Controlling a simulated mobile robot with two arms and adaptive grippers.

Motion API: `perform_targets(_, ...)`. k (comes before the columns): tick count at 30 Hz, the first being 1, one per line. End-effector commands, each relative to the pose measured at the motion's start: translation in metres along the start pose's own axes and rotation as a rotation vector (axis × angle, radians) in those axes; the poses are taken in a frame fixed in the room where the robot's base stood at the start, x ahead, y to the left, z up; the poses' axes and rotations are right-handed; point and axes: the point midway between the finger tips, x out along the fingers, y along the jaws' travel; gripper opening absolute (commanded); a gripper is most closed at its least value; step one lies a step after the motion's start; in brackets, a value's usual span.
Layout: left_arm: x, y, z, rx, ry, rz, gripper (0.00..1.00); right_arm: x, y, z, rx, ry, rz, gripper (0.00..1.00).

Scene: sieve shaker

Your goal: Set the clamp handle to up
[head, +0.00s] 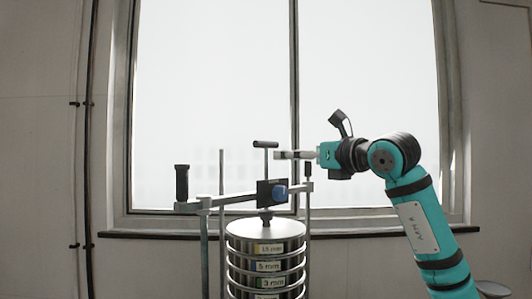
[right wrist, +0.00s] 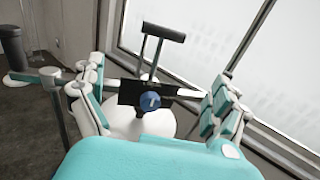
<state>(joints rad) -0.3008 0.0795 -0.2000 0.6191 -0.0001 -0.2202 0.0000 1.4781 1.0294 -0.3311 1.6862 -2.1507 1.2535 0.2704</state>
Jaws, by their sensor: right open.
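The sieve shaker's clamp bar (head: 235,198) crosses above the sieve stack in the head view. A T-shaped handle (head: 265,144) stands upright on the bar, its crosspiece on top; it also shows in the right wrist view (right wrist: 163,32). A black upright grip (head: 182,182) stands at the bar's left end. I cannot tell which of these is the clamp handle. My right gripper (head: 282,155) is open and empty, just right of the T-handle's stem. Its fingers spread either side of the knob (right wrist: 149,102) in the wrist view, apparently without touching.
The sieve stack (head: 265,230) with labelled rings stands under the bar between upright rods (head: 221,170). A large window (head: 220,80) and its sill (head: 390,222) lie behind. The space above the bar's left half is clear.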

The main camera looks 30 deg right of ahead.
Motion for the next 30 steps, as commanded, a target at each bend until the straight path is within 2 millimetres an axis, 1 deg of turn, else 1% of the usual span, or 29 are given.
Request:
perform_targets(1, -0.009, 0.000, -0.001, 0.000, 0.000, 0.000, 0.00, 0.013, 0.001, 0.003, 0.003, 0.004, 0.003, 1.00)
perform_targets(6, -0.023, 0.000, -0.003, 0.000, 0.001, 0.000, 0.00, 0.050, 0.002, 0.004, 0.002, 0.004, 0.004, 1.00)
perform_targets(12, -0.041, -0.001, -0.004, 0.000, 0.001, 0.000, 0.00, 0.093, 0.002, 0.004, 0.003, 0.003, 0.004, 1.00)
perform_targets(15, -0.048, -0.001, -0.005, 0.000, 0.002, 0.000, 0.00, 0.110, 0.002, 0.003, 0.001, 0.002, 0.004, 1.00)
perform_targets(18, -0.053, -0.001, -0.006, 0.001, 0.002, 0.000, 0.00, 0.122, 0.002, 0.003, 0.002, 0.001, 0.004, 1.00)
perform_targets(21, -0.056, -0.001, -0.006, 0.001, 0.002, 0.000, 0.00, 0.130, 0.002, 0.002, 0.000, 0.000, 0.003, 1.00)
perform_targets(24, -0.056, -0.001, -0.006, 0.000, 0.002, 0.000, 0.00, 0.134, 0.002, 0.001, -0.001, -0.001, 0.003, 1.00)
perform_targets(30, -0.056, -0.001, -0.006, 0.000, 0.003, 0.000, 0.00, 0.135, 0.002, 0.000, -0.001, -0.001, 0.003, 1.00)
